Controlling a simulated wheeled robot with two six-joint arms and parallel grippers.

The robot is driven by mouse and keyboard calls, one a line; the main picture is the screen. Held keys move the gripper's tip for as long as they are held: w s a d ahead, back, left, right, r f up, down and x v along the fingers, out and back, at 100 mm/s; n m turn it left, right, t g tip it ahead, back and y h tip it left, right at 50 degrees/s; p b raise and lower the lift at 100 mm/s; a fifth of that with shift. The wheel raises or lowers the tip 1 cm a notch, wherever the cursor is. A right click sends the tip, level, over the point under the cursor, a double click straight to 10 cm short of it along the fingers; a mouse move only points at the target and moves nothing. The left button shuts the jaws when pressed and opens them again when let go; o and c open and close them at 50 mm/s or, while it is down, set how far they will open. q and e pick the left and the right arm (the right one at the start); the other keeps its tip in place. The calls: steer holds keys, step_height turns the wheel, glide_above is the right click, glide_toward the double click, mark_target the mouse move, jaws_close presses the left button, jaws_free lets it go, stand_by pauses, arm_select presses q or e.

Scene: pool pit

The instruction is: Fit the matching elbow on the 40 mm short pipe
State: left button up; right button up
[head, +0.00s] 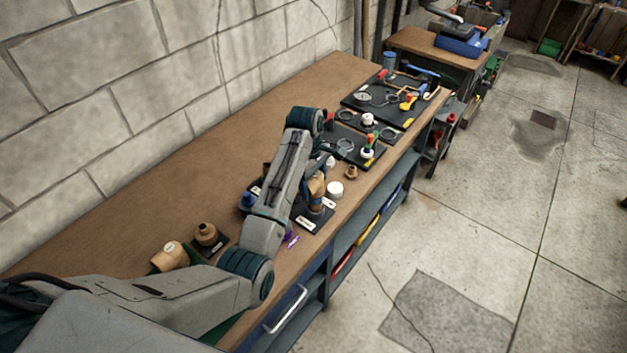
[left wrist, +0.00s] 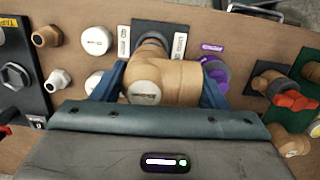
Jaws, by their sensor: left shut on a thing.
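My left gripper (left wrist: 160,88) is shut on a tan elbow (left wrist: 170,80), with one blue finger on each side of it. The elbow has a pale round label on its near end. Its far end meets a short dark grey pipe (left wrist: 153,42) on a black plate (left wrist: 141,27); I cannot tell whether it sits over the pipe or only against it. In the head view the elbow (head: 317,188) shows beside my left forearm, above the plate (head: 313,219), and the gripper is mostly hidden. My right gripper is not in view.
White caps (left wrist: 96,41) and small tan fittings (left wrist: 47,37) lie left of the plate in the wrist view. A purple ring-like part (left wrist: 216,72) is close to the right finger. Black tool boards (head: 360,148) lie farther along the bench. The wall side is clear.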

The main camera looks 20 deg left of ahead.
mark_target(316, 203)
arm_select(q)
steer(key=shift+f, duration=0.15)
steer(key=shift+f, duration=0.75)
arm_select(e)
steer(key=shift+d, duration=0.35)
arm_select(q)
steer(key=shift+f, duration=0.35)
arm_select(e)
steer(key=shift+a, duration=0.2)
arm_select(q)
steer(key=shift+f, duration=0.45)
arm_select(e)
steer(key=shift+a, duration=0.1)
arm_select(q)
steer(key=o, duration=1.4)
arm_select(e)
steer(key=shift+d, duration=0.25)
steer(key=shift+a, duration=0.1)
